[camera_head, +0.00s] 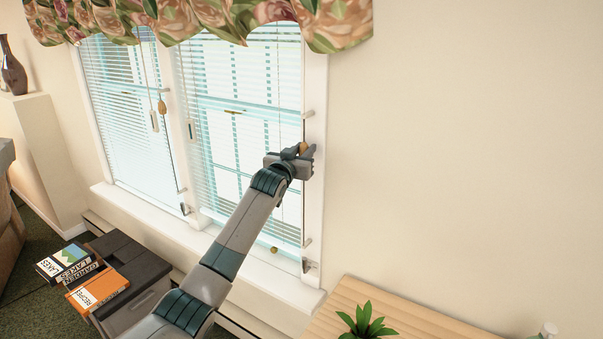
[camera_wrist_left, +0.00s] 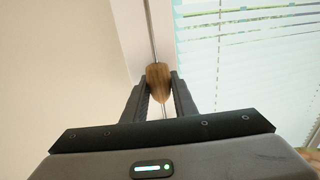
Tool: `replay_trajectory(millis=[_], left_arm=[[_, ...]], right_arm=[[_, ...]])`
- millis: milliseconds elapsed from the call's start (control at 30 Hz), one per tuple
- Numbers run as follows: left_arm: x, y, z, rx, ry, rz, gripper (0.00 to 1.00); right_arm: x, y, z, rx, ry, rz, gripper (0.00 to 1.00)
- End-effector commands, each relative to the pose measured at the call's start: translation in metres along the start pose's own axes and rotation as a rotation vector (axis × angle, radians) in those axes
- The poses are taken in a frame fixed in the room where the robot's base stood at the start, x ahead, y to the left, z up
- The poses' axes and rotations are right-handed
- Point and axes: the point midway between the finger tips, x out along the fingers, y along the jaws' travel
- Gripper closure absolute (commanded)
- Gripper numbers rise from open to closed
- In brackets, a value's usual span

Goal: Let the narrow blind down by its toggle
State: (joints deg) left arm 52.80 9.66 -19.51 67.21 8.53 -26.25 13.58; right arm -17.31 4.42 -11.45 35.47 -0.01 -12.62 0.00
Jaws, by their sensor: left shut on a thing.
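My left gripper (camera_head: 305,153) is at the right side of the window frame, its arm reaching up from the bottom. It is shut on a wooden toggle (camera_wrist_left: 157,80), which sits between the two fingers in the left wrist view, with a cord running up from it. In the head view the toggle (camera_head: 303,146) shows only as a small brown bit above the fingers. A right blind (camera_head: 235,100) with white slats hangs beside the gripper. A left blind (camera_head: 118,90) hangs in the other pane, with another wooden toggle (camera_head: 162,106) on a cord. My right gripper is not in view.
A floral valance (camera_head: 200,14) covers the window top. A white sill (camera_head: 250,268) runs below. A dark cabinet (camera_head: 135,262) with books (camera_head: 97,288) stands lower left. A wooden table (camera_head: 385,305) with a green plant (camera_head: 366,322) is lower right. The wall at right is bare.

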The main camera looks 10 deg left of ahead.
Motion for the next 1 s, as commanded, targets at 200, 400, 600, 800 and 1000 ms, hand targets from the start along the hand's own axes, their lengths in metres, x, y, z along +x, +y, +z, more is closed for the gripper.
replay_trajectory(millis=[200, 400, 600, 800, 1000], left_arm=[[0.004, 0.000, -0.038, 0.000, 0.002, 0.001, 1.00], [0.004, 0.000, -0.046, 0.000, 0.000, 0.000, 1.00], [0.004, -0.001, -0.047, 0.000, 0.003, 0.000, 1.00], [0.004, -0.001, -0.048, 0.000, 0.005, 0.000, 0.55], [0.004, -0.001, -0.046, 0.000, 0.002, 0.000, 0.55]], right_arm=[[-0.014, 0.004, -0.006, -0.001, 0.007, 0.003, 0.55], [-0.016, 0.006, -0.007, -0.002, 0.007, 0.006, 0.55], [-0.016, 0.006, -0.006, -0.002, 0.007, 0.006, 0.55], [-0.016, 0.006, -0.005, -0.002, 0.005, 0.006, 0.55], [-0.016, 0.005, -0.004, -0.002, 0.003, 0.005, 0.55]])
